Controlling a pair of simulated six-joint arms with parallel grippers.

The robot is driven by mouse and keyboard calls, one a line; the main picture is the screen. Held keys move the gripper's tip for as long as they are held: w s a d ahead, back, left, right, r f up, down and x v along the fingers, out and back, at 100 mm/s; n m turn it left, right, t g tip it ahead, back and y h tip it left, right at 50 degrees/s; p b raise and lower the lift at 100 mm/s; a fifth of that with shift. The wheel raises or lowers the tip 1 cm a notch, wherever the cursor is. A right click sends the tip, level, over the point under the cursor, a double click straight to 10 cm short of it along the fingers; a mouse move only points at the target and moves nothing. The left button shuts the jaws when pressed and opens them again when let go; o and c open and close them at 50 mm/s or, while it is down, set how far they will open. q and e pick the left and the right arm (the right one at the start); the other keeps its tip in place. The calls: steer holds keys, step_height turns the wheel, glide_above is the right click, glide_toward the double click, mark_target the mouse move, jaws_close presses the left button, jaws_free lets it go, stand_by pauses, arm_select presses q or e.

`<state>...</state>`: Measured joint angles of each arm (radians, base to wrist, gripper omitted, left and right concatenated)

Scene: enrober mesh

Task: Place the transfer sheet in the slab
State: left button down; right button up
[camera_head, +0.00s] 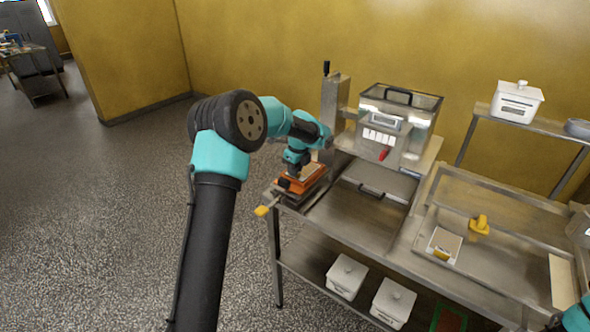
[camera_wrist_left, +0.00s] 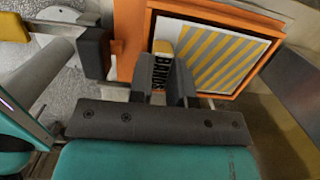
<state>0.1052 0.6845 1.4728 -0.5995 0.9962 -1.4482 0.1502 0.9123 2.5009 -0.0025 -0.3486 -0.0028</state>
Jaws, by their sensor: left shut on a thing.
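The transfer sheet (camera_wrist_left: 215,58) shows in the left wrist view, with yellow and grey stripes, a pale border and a yellow tab on its near left side. My left gripper (camera_wrist_left: 165,88) is shut at the tab, beside a dark label with lettering. The sheet appears within the orange frame of the slab (camera_wrist_left: 132,45); I cannot tell whether it lies flat on the bottom. In the head view my left gripper (camera_head: 291,180) is over the orange slab (camera_head: 312,183) at the left end of the steel bench. The gripper hides part of it. My right gripper is out of view.
A yellow-tipped lever (camera_head: 262,210) sticks out at the bench's left corner. The steel tray on the right holds a pale card (camera_head: 444,246) and a yellow knob (camera_head: 480,225). The bench front (camera_head: 355,217) is clear.

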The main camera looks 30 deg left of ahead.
arm_select(q)
steer(key=shift+f, duration=0.1)
steer(key=c, duration=1.5)
jaws_free()
steer(key=shift+f, duration=0.1)
steer(key=o, duration=0.4)
steer(key=shift+o, duration=0.2)
step_height(320, 180, up, 12)
steer(key=d, duration=0.2)
steer(key=shift+s+a, duration=0.1)
